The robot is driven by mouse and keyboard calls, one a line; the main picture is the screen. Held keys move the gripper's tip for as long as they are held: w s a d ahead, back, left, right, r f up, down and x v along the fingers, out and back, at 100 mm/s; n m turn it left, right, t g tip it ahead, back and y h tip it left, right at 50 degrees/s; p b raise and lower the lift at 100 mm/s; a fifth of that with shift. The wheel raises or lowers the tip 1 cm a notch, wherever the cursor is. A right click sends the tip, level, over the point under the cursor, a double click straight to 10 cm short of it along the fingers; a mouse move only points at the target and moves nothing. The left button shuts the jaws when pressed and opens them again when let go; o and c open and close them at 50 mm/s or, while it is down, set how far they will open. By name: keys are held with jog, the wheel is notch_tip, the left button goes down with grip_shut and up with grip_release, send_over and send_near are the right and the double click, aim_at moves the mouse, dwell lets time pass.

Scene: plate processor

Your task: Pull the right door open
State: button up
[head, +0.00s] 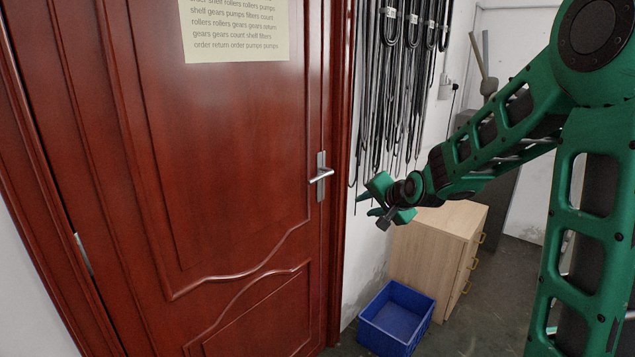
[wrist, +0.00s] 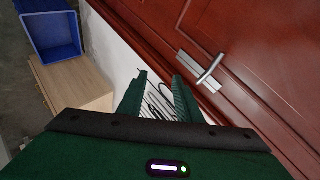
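A reddish-brown wooden door (head: 230,130) fills the left of the head view and looks shut in its frame. Its silver lever handle (head: 321,176) sits on a plate near the door's right edge; the handle also shows in the wrist view (wrist: 210,69), to the right of my fingers. My green gripper (head: 364,203) is to the right of the handle and apart from it, in front of the wall beside the door frame. In the wrist view its two fingers (wrist: 157,90) are spread with nothing between them. Only this one door is in view.
A blue bin (head: 396,318) stands on the floor below my gripper, beside a light wooden drawer cabinet (head: 440,235). Several black cables (head: 390,100) hang on the wall right of the door. A paper notice (head: 235,32) is on the door.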

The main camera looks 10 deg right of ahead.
aim_at(321, 179)
jog(key=w+a+m+t, duration=0.1)
jog(key=w+a, duration=0.2)
jog(key=w, duration=0.3)
jog(key=w+a+m+t+y, duration=0.1)
jog(key=w+a, duration=0.2)
jog(key=w, duration=0.4)
jog(key=w+a+m+t+y, duration=0.1)
jog(key=w+a+t, duration=0.1)
jog(key=w, duration=0.4)
jog(key=shift+w+a+r+m, duration=0.25)
jog(key=shift+a+r+m, duration=0.05)
jog(key=shift+a+r, duration=0.15)
jog(key=shift+c, duration=0.6)
